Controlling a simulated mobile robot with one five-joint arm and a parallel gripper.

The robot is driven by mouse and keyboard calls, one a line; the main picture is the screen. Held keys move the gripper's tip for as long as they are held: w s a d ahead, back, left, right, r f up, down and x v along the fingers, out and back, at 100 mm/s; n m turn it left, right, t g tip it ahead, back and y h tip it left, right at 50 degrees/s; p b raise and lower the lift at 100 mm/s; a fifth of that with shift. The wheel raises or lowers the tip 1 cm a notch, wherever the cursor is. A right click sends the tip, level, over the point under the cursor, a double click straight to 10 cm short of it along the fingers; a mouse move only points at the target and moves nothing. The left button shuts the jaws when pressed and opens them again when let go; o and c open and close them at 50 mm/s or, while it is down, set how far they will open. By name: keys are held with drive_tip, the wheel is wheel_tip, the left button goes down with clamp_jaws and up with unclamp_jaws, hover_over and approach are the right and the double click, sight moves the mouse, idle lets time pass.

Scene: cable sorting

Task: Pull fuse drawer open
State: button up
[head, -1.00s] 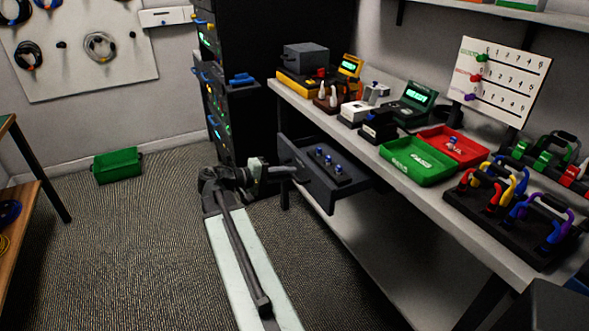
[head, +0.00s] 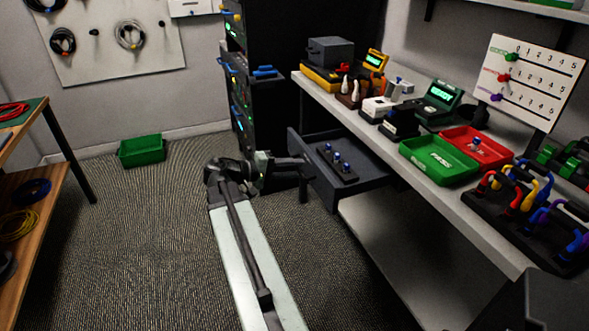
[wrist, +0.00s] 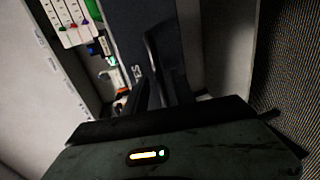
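The grey fuse drawer (head: 375,182) stands out from under the bench, open at the top. My gripper (head: 303,168) is at the drawer's front face, low beside the bench. In the wrist view the two dark fingers (wrist: 158,85) are close together against the drawer front (wrist: 132,30), which bears pale lettering.
The bench (head: 455,200) holds a green tray (head: 438,172), a red tray (head: 490,155), testers and coloured cables. A black rack (head: 265,110) stands behind the drawer. A green bin (head: 141,151) is on the floor. A wooden table (head: 35,200) is at left. The floor between is clear.

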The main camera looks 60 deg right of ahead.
drive_tip(key=shift+a, duration=0.1)
drive_tip(key=p+v, duration=0.1)
drive_tip(key=v, duration=0.6)
drive_tip(key=shift+w+a+p, duration=0.25)
drive_tip(key=shift+p, duration=0.05)
